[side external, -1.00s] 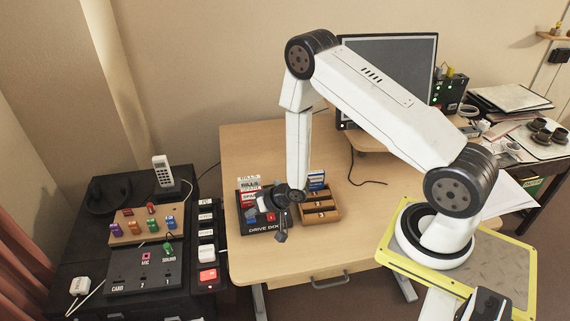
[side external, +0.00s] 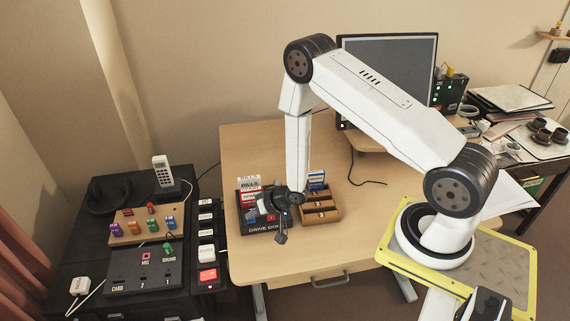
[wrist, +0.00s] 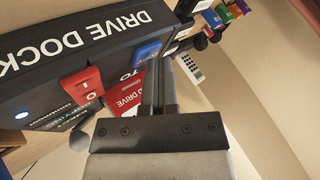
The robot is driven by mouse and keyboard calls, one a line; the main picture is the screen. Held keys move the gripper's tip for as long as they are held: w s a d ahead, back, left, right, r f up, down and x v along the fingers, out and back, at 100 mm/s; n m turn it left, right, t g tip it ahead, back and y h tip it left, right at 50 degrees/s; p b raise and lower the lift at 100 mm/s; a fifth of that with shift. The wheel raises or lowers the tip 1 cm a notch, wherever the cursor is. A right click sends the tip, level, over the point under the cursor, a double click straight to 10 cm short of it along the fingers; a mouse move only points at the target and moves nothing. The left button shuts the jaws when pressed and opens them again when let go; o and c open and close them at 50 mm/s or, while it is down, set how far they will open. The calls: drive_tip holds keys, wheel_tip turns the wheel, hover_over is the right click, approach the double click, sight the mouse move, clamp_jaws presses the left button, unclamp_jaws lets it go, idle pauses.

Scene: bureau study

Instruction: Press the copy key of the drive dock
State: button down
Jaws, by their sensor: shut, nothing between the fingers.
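The drive dock (wrist: 100,38) fills the upper left of the wrist view, its name upside down. Its blue key (wrist: 146,53) carries small lettering too blurred to read surely. A red rocker switch marked I and O (wrist: 82,85) sits beside it. In the side view the dock (side external: 262,228) stands on the desk's left part, partly covered by my gripper. My gripper (wrist: 160,65) is shut and empty, its fingertips close beside the blue key in the wrist view. Whether they touch it I cannot tell. In the side view my gripper (side external: 264,206) is low over the dock.
A wooden organiser (side external: 320,207) stands close right of the dock. White and red boxes (side external: 249,184) rise behind it. A monitor (side external: 388,70) is at the back. The desk front is clear.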

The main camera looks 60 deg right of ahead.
drive_tip(key=shift+r, duration=0.1)
idle(0.3)
drive_tip(key=shift+r, duration=0.8)
drive_tip(key=shift+r, duration=0.1)
drive_tip(key=shift+r, duration=2.45)
drive_tip(key=r, duration=0.2)
wheel_tip(320, 180, up, 9)
drive_tip(key=n+g+h, duration=0.3)
hover_over(255, 219)
drive_tip(key=s, duration=0.5)
drive_tip(key=s+a+r+n+g, duration=0.1)
drive_tip(key=s+a+r+g, duration=0.1)
drive_tip(key=s+r, duration=0.4)
drive_tip(key=s+g, duration=0.1)
drive_tip(key=s, duration=0.3)
drive_tip(key=shift+n, duration=0.4)
